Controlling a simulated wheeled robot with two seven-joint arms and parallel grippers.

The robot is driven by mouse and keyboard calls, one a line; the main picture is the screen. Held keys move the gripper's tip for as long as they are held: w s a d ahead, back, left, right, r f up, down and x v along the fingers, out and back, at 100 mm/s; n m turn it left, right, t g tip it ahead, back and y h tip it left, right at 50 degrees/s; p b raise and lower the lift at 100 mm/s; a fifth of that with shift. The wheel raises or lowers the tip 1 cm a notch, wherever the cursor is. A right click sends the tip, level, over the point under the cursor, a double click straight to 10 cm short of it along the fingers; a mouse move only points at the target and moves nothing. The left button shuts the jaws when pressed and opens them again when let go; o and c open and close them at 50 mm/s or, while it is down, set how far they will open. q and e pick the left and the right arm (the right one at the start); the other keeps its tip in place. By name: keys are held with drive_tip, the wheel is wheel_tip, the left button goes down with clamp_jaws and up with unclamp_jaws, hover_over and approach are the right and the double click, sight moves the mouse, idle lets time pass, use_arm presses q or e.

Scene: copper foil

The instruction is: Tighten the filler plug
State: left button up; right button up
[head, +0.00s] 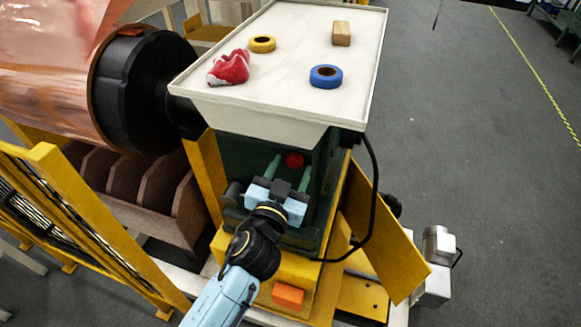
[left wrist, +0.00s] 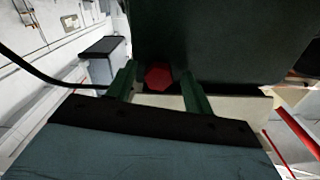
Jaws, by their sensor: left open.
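The filler plug (head: 293,160) is a small red knob on the front of the dark green housing (head: 240,150), under the white tray. In the left wrist view the plug (left wrist: 158,77) looks six-sided and sits between and beyond the fingers. My left gripper (head: 289,172) is open in front of the housing, its fingers pointing at the plug. In the left wrist view its two green fingers (left wrist: 160,88) stand on either side of the plug with gaps, and I see no contact. My right gripper is not in view.
The white tray (head: 290,85) overhangs the housing and carries a red cloth (head: 229,68), yellow tape (head: 262,44), blue tape (head: 326,77) and a wooden block (head: 341,33). A black cable (head: 374,200) hangs at right. An orange block (head: 288,295) lies on the yellow base below. A copper roll (head: 45,60) stands left.

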use_arm(q)
drive_tip(key=shift+w, duration=0.25)
drive_tip(key=c, duration=1)
drive_tip(key=shift+m, duration=2)
drive_tip(key=o, duration=1)
drive_tip(key=shift+s+a, duration=0.1)
